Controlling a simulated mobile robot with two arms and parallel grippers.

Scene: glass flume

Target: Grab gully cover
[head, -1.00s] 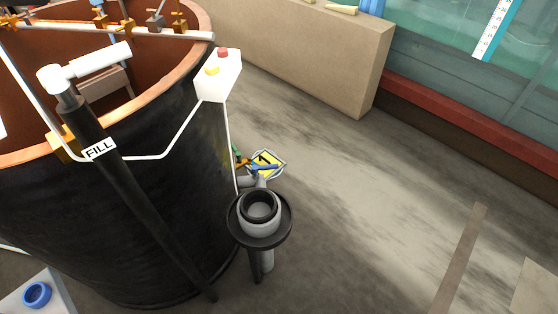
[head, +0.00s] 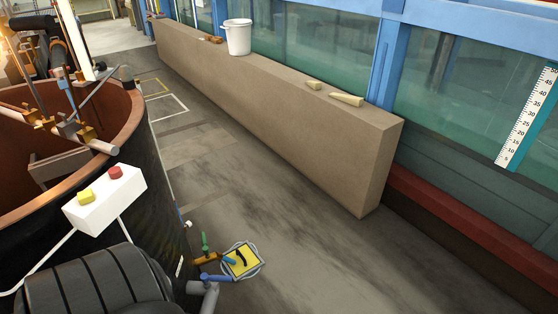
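A yellow square plate with a dark mark (head: 242,260), which looks like the gully cover, lies on the floor at the lower middle of the head view. A pale grey rim shows around it. It is close to the right side of the big black tank. A blue-handled valve on a grey pipe (head: 209,288) stands at its near left, with a brass fitting and green handle (head: 205,246) beside it. These partly overlap its left side. Neither of my grippers is in view.
The black tank with copper rim (head: 139,110) fills the left, with a white button box (head: 105,198) on it. A long beige wall (head: 290,125) carries a white bucket (head: 237,37). Floor right of the plate is clear. A dark ribbed shape covers the lower left.

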